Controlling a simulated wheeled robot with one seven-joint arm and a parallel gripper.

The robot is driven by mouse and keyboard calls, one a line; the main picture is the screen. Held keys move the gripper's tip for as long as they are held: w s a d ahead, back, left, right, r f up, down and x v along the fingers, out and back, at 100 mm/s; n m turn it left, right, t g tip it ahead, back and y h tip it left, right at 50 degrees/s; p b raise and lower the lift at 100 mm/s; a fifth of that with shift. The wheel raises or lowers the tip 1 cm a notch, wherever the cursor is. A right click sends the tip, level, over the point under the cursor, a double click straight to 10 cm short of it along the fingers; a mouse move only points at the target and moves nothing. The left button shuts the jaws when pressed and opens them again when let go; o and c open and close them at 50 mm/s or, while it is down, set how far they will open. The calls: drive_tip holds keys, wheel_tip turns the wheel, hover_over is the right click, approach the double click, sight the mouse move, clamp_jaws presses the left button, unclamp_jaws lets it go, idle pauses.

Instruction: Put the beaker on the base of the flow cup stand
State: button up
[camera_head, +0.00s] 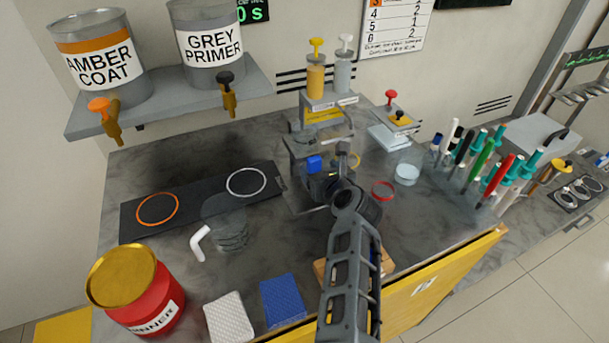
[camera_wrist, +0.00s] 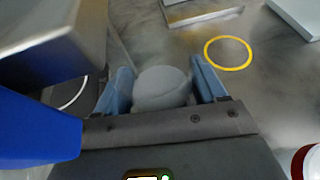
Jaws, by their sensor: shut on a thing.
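My gripper (camera_head: 326,186) is over the middle of the bench, in front of the flow cup stand (camera_head: 300,147). In the wrist view its two blue fingers (camera_wrist: 162,84) are shut on a rounded, greyish, see-through vessel (camera_wrist: 162,88), which looks like the beaker. In the head view my gripper and arm largely hide the held vessel. A grey metal block (camera_wrist: 50,40) and a blue part (camera_wrist: 35,125) stand close at the left in the wrist view, seemingly parts of the stand. The stand's base is mostly hidden, so I cannot tell whether the vessel touches it.
A clear cup (camera_head: 406,174) and a pen rack (camera_head: 485,165) are to the right. A black mat (camera_head: 200,203), a dark see-through vessel (camera_head: 230,228) and a red can (camera_head: 150,305) are left.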

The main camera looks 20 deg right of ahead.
sight(304, 188)
drive_tip(key=a, duration=0.4)
drive_tip(key=shift+r+p, duration=0.1)
drive_tip(key=shift+p, duration=0.3)
drive_tip(key=shift+a+f, duration=0.15)
drive_tip(key=shift+f, duration=0.5)
drive_tip(key=shift+f, duration=0.1)
drive_tip(key=shift+f, duration=0.1)
drive_tip(key=o, duration=1.2)
